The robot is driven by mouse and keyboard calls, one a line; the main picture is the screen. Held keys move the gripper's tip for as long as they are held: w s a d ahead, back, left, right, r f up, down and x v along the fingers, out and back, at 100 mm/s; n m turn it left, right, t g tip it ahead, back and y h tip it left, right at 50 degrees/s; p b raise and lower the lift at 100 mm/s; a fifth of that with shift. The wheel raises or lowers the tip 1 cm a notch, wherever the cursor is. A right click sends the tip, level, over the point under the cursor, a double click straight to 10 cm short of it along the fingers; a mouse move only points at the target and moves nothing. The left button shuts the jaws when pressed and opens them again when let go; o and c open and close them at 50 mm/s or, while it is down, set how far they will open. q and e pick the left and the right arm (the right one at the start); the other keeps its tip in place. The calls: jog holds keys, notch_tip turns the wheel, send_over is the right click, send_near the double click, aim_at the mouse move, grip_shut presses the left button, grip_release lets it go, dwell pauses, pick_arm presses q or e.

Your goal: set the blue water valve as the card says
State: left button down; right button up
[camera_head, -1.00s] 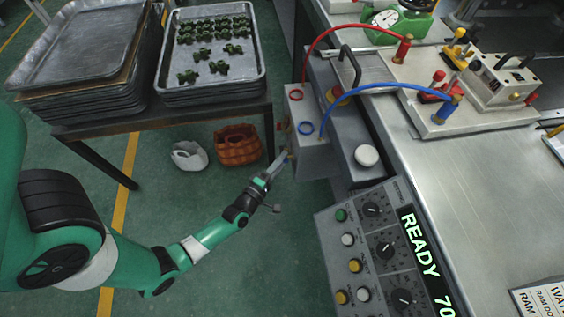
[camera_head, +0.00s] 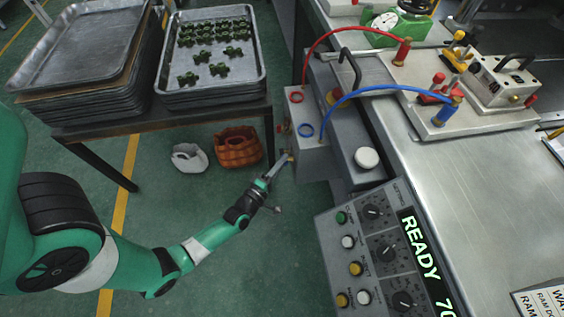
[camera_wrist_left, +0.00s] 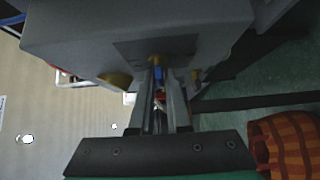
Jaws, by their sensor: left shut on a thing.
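The grey valve box (camera_head: 306,135) hangs at the machine's edge, with a red ring (camera_head: 296,97) and a blue ring (camera_head: 305,129) on its front. My left gripper (camera_head: 285,159) reaches the lower side of this box. In the left wrist view my left gripper (camera_wrist_left: 159,75) is shut on the blue water valve (camera_wrist_left: 158,72), whose blue part shows between the fingers beneath a brass fitting. The fingers hide most of the valve, so its setting cannot be read. The card (camera_head: 545,300) is cut off at the lower right corner. My right gripper is not in view.
A control panel (camera_head: 385,250) reading READY stands right of my left arm. A red hose (camera_head: 345,28) and a blue hose (camera_head: 385,87) arch above the box. A table with trays (camera_head: 210,95) stands behind.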

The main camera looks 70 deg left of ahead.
pick_arm(q)
jog(key=shift+a+f+m+t+y, duration=0.1)
jog(key=shift+f+m+t+y, duration=0.05)
jog(key=shift+m+t, duration=0.95)
jog(key=shift+f+m+t+y, duration=0.1)
jog(key=shift+m+t+y, duration=0.05)
jog(key=shift+m+t, duration=0.95)
jog(key=shift+m, duration=0.3)
jog(key=c, duration=0.9)
grip_release()
jog(key=shift+c, duration=0.2)
